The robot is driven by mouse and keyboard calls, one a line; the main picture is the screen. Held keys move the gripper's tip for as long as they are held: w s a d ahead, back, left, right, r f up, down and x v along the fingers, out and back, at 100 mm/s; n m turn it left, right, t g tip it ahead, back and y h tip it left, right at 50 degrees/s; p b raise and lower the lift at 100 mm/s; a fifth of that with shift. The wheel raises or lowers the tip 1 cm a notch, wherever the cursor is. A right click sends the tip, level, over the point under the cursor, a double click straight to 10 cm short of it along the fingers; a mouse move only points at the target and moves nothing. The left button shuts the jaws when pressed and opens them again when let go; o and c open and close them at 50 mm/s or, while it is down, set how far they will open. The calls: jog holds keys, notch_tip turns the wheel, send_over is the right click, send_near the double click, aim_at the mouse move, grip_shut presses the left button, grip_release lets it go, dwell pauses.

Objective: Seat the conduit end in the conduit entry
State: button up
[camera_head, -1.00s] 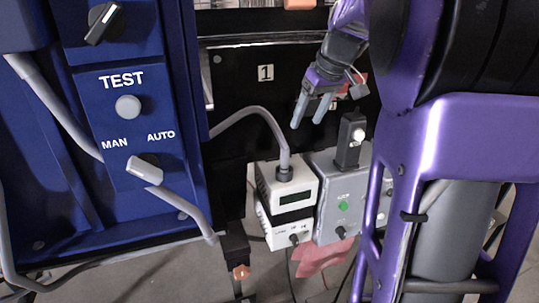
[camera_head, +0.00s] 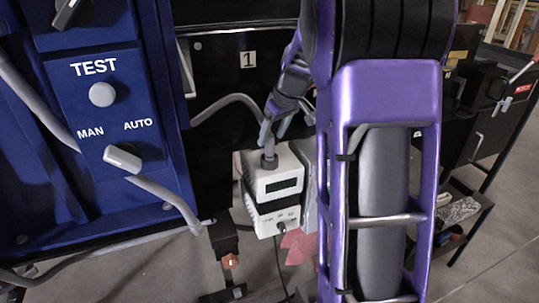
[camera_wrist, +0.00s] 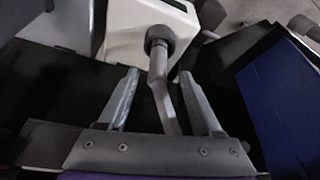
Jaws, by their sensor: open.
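A grey conduit (camera_head: 232,99) arches from behind the blue panel over to a white box (camera_head: 277,180). Its end goes down to a dark collar (camera_head: 269,162) on the box's top; the collar also shows in the wrist view (camera_wrist: 160,38). Whether the end is fully seated there I cannot tell. My gripper (camera_head: 274,131) is open above the collar. In the wrist view its fingers (camera_wrist: 159,76) stand on either side of the conduit, with gaps to both, pointing toward the box.
The blue panel (camera_head: 105,150) with knobs stands close on the left. Another grey tube (camera_head: 165,195) hangs below its lower knob. A grey box (camera_head: 309,160) stands right of the white box, mostly hidden by my arm. A dark bench (camera_head: 490,100) is at right.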

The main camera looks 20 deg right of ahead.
aim_at(267, 144)
jog(key=shift+w+x, duration=0.2)
jog(key=shift+x, duration=1.15)
jog(key=shift+w+x, duration=0.15)
jog(key=shift+x, duration=1.25)
jog(key=shift+r, duration=0.15)
jog(key=shift+c, duration=0.2)
grip_shut()
